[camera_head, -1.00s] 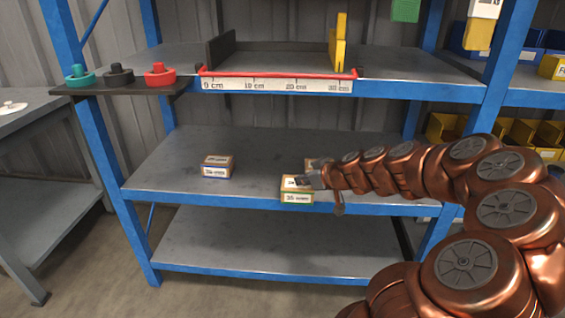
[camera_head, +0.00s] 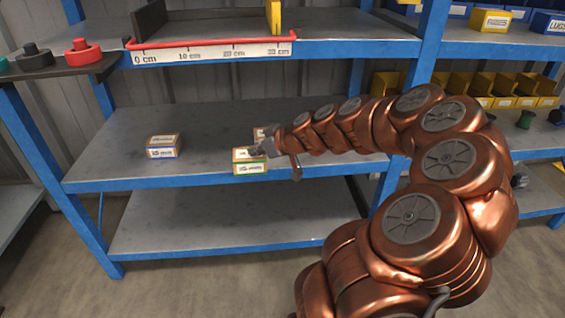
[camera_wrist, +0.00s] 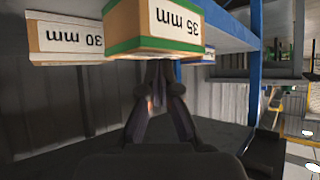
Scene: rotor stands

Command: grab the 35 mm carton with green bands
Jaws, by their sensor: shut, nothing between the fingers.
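The 35 mm carton with green bands (camera_head: 250,167) sits at the front edge of the middle shelf. In the wrist view this carton (camera_wrist: 155,28) appears upside down at the top, large and close, its label reading 35 mm. My gripper (camera_head: 260,148) is at the carton's right rear side in the head view and partly covers its top. In the wrist view the fingers (camera_wrist: 158,85) are together just below the carton in the picture, with nothing between them. I cannot tell whether they touch it.
A 30 mm carton (camera_wrist: 65,38) is close beside it in the wrist view. A carton with a blue band (camera_head: 163,152) stands to the left on the middle shelf (camera_head: 110,172). A red-edged ruler (camera_head: 215,52) fronts the shelf above.

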